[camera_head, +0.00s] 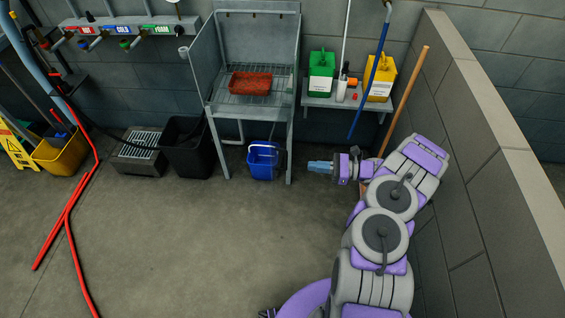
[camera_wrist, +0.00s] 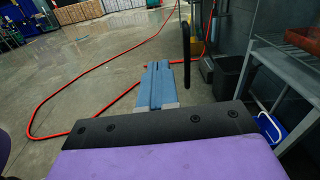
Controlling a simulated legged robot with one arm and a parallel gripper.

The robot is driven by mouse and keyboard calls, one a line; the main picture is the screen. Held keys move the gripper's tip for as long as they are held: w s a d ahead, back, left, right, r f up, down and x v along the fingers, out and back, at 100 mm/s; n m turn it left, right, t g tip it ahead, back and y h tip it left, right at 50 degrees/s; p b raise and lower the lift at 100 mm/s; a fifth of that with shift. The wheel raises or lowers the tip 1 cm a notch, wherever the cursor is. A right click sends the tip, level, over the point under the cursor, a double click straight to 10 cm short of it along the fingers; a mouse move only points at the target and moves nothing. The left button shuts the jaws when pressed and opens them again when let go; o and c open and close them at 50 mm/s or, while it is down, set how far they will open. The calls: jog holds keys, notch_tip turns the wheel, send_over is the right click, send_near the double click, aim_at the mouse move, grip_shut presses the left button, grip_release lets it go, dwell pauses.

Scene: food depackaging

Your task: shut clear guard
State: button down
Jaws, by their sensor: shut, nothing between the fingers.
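I cannot clearly make out a clear guard. The metal wash stand (camera_head: 291,110) has a pale upright panel (camera_head: 203,60) on its left side, which may be the guard; I cannot tell if it is see-through or how it is hinged. The stand's frame (camera_wrist: 290,68) also shows at the right of the wrist view. My gripper (camera_head: 320,167) is right of the stand, apart from it and lower than its rack, pointing left. Its blue fingers (camera_wrist: 157,85) are together with nothing between them.
A red tray (camera_head: 250,83) sits on the stand's rack. A blue bucket (camera_head: 263,160) and black bin (camera_head: 186,146) stand low nearby. A shelf (camera_head: 345,102) holds green and yellow containers. A block wall (camera_head: 490,160) rises right of my arm. Open floor lies left.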

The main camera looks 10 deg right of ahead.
aim_at(273, 162)
jog(key=shift+m+t, duration=0.6)
jog(key=f+b+x, duration=0.1)
jog(key=x, duration=0.6)
jog(key=f+b+x, duration=0.1)
jog(key=x, duration=0.3)
jog(key=shift+w+f+b, duration=0.35)
jog(key=shift+w, duration=0.1)
jog(key=shift+w+a, duration=0.1)
jog(key=shift+a, duration=0.15)
